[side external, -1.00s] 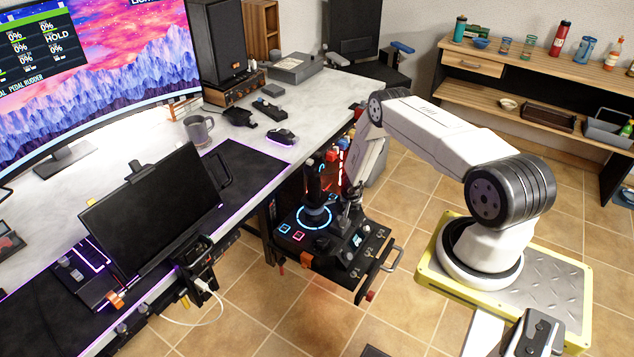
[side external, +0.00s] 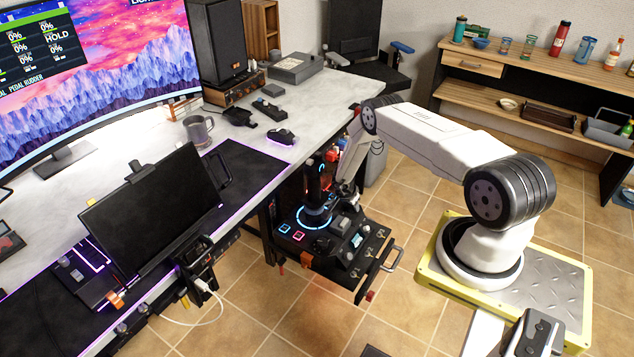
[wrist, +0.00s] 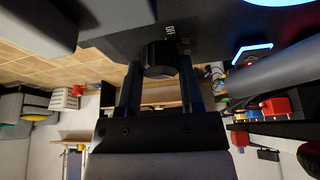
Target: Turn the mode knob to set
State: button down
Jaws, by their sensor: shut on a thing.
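The dark round mode knob (wrist: 157,54) sticks out of the black control panel (wrist: 120,42) at the top of the wrist view. My gripper (wrist: 160,75) has one finger on each side of the knob and is shut on it. In the side view my gripper (side external: 338,197) is at the back right of the joystick on the same panel, and the knob is hidden there.
A joystick with a glowing blue ring (side external: 316,218) stands close to the left of my gripper. A grey lever block (side external: 346,222) is in front. The desk (side external: 240,150) with its monitor is on the left. Open tiled floor (side external: 400,185) lies behind and right.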

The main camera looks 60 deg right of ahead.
jog(key=shift+d+r+m, duration=0.1)
jog(key=shift+m, duration=0.2)
jog(key=shift+c, duration=1.1)
grip_release()
jog(key=shift+r, duration=0.1)
jog(key=v, duration=0.7)
jog(key=shift+a+r, duration=0.25)
